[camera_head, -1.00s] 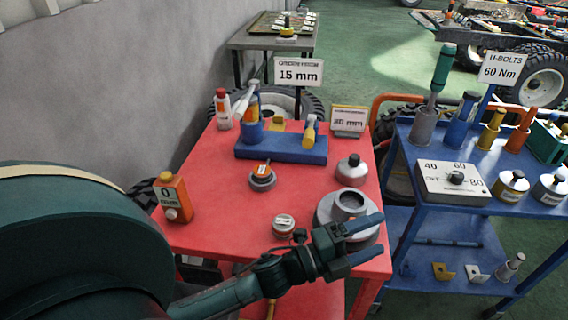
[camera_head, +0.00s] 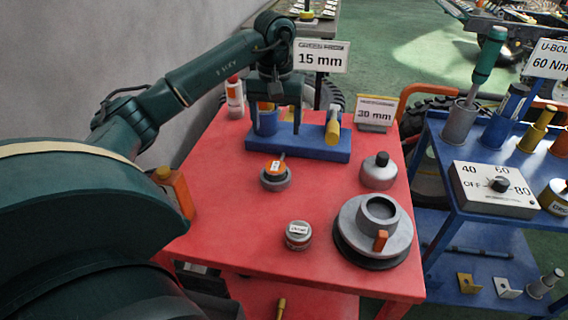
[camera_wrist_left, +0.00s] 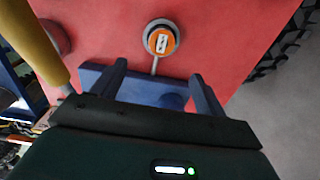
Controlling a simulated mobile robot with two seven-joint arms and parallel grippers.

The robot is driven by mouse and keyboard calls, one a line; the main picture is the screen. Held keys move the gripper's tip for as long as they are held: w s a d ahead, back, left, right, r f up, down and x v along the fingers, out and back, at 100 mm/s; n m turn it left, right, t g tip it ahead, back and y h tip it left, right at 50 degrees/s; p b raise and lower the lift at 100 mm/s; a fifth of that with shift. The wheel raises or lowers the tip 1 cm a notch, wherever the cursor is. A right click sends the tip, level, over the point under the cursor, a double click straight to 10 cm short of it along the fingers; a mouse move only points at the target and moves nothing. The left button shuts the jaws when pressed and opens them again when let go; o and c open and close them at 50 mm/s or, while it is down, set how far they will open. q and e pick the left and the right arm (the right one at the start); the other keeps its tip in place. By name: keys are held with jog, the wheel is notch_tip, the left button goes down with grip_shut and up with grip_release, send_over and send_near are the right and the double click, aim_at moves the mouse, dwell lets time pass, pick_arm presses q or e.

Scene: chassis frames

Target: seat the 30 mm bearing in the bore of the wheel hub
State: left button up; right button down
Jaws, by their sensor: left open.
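The wheel hub (camera_head: 347,222) is a broad grey disc on a dark base at the red table's front right. I cannot tell which part is the 30 mm bearing. A grey ring with an orange labelled top (camera_head: 275,170) sits mid-table and also shows in the left wrist view (camera_wrist_left: 161,41). A small labelled grey round (camera_head: 298,235) lies nearer. My left gripper (camera_head: 276,126) is open, pointing down over the blue holder (camera_head: 315,150). My right gripper is out of view.
The holder carries a yellow-handled tool (camera_head: 333,127) and a blue cup (camera_head: 267,121). A grey round with a black knob (camera_head: 379,172) stands behind the hub. An orange bottle (camera_head: 181,190) is at left. A blue cart (camera_head: 440,170) stands at right. The table's front left is clear.

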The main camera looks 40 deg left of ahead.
pick_arm(q)
send_over(275, 166)
notch_tip(275, 166, down, 6)
jog(key=shift+d+f, duration=0.15)
jog(key=shift+f, duration=0.1)
jog(key=shift+f+p, duration=0.4)
jog(key=shift+f, duration=2.3)
jog(key=shift+c, duration=0.3)
jog(key=c, duration=1.2)
jog(key=shift+r, duration=0.1)
jog(key=shift+c, duration=1)
